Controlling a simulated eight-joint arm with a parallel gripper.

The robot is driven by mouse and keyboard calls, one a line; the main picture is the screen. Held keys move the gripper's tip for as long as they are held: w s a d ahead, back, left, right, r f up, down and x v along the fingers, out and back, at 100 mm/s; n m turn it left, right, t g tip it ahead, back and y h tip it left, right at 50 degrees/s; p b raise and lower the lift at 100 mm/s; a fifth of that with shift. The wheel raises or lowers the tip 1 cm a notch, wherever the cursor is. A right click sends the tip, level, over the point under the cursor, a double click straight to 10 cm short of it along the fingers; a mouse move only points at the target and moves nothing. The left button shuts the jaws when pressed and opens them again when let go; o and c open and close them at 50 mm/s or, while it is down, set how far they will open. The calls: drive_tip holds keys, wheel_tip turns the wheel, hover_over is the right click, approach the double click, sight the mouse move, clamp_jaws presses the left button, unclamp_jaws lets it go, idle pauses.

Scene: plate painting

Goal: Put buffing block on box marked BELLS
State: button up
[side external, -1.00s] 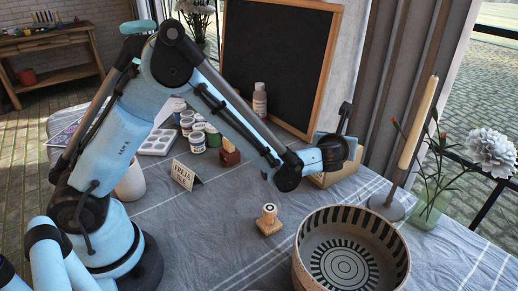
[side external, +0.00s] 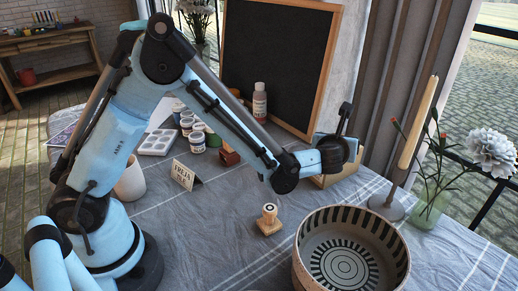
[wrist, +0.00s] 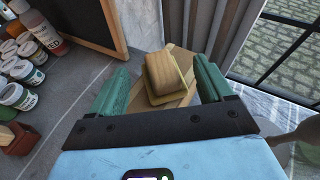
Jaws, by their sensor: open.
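A wooden block with a yellowish pad underneath, which looks like the buffing block (wrist: 168,72), shows in the wrist view. It rests tilted in the picture on a tan wooden surface (wrist: 186,98), apparently the tan wooden box (side external: 346,174) beside the blackboard in the side view. My gripper (wrist: 162,66) is open, its green fingers on either side of the block with gaps showing. In the side view my wrist hides the block and the fingers. No BELLS lettering is readable in either view, so I cannot tell which box is so marked.
A striped bowl (side external: 352,250) and a wooden stamp (side external: 268,222) stand at the front. A candle holder (side external: 386,206) and flower vase (side external: 430,208) are to the right.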

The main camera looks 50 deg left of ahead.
drive_tip(key=v, duration=0.9)
drive_tip(key=s+a+n+g+h, duration=0.2)
drive_tip(key=s+n, duration=0.6)
drive_tip(key=n, duration=0.6)
drive_tip(key=s+a+n+g+h, duration=0.2)
drive_tip(key=s+a+n+h, duration=0.3)
drive_tip(key=n, duration=1)
drive_tip(key=s+a+r, duration=0.1)
drive_tip(key=s+a, duration=0.1)
drive_tip(key=s, duration=0.2)
drive_tip(key=shift+s+a+g, duration=0.25)
drive_tip(key=shift+s+g, duration=0.05)
